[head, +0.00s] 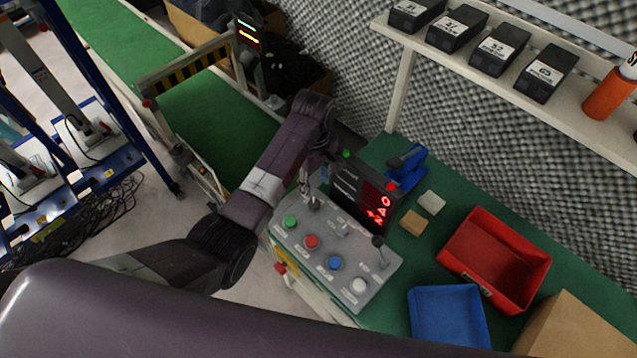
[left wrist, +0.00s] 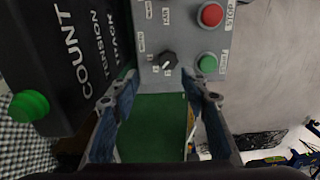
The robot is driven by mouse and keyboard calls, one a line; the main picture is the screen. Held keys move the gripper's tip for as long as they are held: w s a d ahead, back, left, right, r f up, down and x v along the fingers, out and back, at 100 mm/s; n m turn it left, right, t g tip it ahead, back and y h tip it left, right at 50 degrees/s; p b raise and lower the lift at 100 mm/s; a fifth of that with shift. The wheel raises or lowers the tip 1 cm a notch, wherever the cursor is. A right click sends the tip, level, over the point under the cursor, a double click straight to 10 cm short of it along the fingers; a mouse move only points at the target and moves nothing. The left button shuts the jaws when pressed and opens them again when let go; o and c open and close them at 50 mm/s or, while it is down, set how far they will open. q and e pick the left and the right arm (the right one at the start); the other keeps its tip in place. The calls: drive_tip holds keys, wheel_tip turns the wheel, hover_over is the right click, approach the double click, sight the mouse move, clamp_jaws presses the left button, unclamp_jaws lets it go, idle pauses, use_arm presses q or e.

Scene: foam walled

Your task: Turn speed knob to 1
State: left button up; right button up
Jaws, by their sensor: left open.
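The grey control panel (head: 325,254) stands on the green bench with a row of green, red, blue and white buttons. In the left wrist view, a black knob (left wrist: 166,63) with small markings around it sits on the panel (left wrist: 180,20), beside the green and red buttons. Its markings are too small to read surely. My left gripper (head: 312,196) is over the panel's far left corner. In the left wrist view my left gripper (left wrist: 160,101) is open and empty, with the knob ahead between the fingers' lines and apart from them. My right gripper is not in view.
A black display box (head: 346,190) with red digits stands close behind the panel. A lever (head: 378,243) rises at the panel's right. A red bin (head: 520,258) and a blue bin (head: 448,315) stand farther right. A shelf (head: 480,72) overhangs the back.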

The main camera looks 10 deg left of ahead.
sight(314, 203)
use_arm(q)
drive_tip(key=f, duration=0.1)
drive_tip(key=s+f, duration=0.2)
drive_tip(key=shift+s+a, duration=0.25)
drive_tip(key=f, duration=0.2)
drive_tip(key=w+f, duration=0.1)
drive_tip(key=shift+d+f, duration=0.15)
drive_tip(key=shift+f, duration=0.4)
drive_tip(key=shift+s, duration=0.15)
drive_tip(key=shift+r, duration=0.1)
drive_tip(key=shift+c, duration=0.7)
clamp_jaws()
